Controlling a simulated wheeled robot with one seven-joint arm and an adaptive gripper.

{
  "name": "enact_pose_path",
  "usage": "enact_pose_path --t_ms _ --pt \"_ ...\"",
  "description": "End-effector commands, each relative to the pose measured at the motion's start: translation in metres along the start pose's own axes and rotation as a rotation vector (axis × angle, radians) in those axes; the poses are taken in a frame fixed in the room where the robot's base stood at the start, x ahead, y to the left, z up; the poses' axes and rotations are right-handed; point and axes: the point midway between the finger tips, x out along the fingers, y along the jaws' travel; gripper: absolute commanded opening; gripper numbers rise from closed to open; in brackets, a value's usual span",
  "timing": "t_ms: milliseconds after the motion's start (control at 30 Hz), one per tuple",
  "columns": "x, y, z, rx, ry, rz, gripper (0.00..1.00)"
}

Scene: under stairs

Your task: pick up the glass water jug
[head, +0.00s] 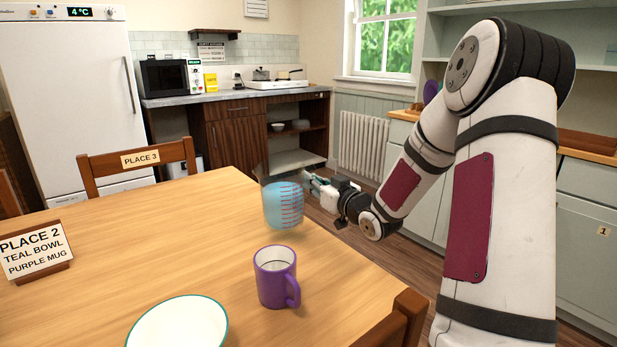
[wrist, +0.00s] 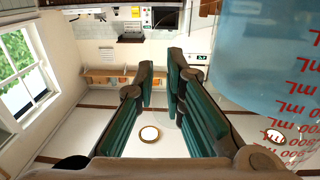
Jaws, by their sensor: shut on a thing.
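The glass water jug (head: 284,204), clear with blue water and red measuring marks, is upright over the far right part of the table. A faint dark patch lies below its base; I cannot tell for sure whether it is clear of the tabletop. My gripper (head: 312,184) reaches in from the right and is shut on the jug at its right side. In the wrist view the jug (wrist: 265,60) fills the upper right, beside my fingers (wrist: 161,65), which have a narrow gap between them. The gripped part of the jug is hard to make out.
A purple mug (head: 275,277) and a white bowl with a teal rim (head: 178,325) stand nearer on the wooden table (head: 130,235). A "PLACE 2" card (head: 36,250) is at left. Chairs stand at the far side (head: 140,160) and near right (head: 400,325).

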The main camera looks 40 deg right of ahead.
Motion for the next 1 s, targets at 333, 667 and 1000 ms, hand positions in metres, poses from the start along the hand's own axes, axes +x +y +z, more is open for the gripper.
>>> enact_pose_path --t_ms 333,667,1000 --pt "-0.039 -0.005 -0.007 0.001 0.005 0.001 0.0" --pt "-0.07 -0.01 -0.009 0.001 0.005 0.001 0.0" --pt "-0.092 -0.013 -0.011 0.0 0.005 0.0 0.0"
